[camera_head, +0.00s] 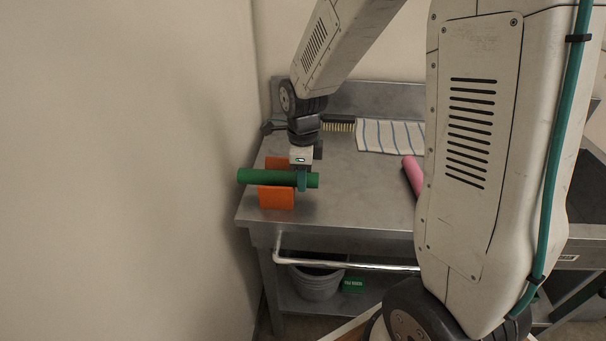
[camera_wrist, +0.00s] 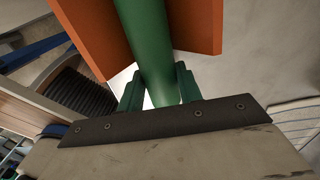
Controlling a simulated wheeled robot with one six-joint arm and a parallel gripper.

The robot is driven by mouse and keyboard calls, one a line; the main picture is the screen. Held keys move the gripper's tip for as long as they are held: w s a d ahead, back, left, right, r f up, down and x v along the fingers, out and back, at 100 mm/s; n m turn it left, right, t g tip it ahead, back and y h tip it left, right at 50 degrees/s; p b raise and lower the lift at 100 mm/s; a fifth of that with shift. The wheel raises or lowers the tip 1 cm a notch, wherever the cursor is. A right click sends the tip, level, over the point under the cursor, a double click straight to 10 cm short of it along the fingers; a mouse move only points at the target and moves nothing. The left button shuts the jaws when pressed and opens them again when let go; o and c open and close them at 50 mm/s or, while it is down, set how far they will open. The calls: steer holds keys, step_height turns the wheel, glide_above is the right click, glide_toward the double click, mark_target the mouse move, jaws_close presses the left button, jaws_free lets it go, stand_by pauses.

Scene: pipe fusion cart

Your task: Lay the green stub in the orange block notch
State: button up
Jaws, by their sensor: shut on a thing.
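The green stub (camera_head: 262,177) lies level, running left to right across the orange block (camera_head: 276,197) at the left end of the metal table. Orange walls show in front of and behind the stub. My gripper (camera_head: 302,180) is shut on the stub near its right end, from above. In the wrist view the stub (camera_wrist: 147,45) runs between the two green fingers (camera_wrist: 158,88) and on between the orange walls (camera_wrist: 202,30). I cannot tell whether the stub touches the notch bottom, as the front wall hides it.
A pink cylinder (camera_head: 412,176) lies on the table (camera_head: 355,195) to the right, partly behind my arm. A striped cloth (camera_head: 390,136) and a brush (camera_head: 339,125) lie at the back. A grey bucket (camera_head: 316,282) stands on the lower shelf. The table middle is clear.

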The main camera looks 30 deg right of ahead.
steer(key=shift+f, duration=0.4)
steer(key=o, duration=1.2)
steer(key=shift+c, duration=0.2)
step_height(320, 180, up, 8)
steer(key=shift+f, duration=0.1)
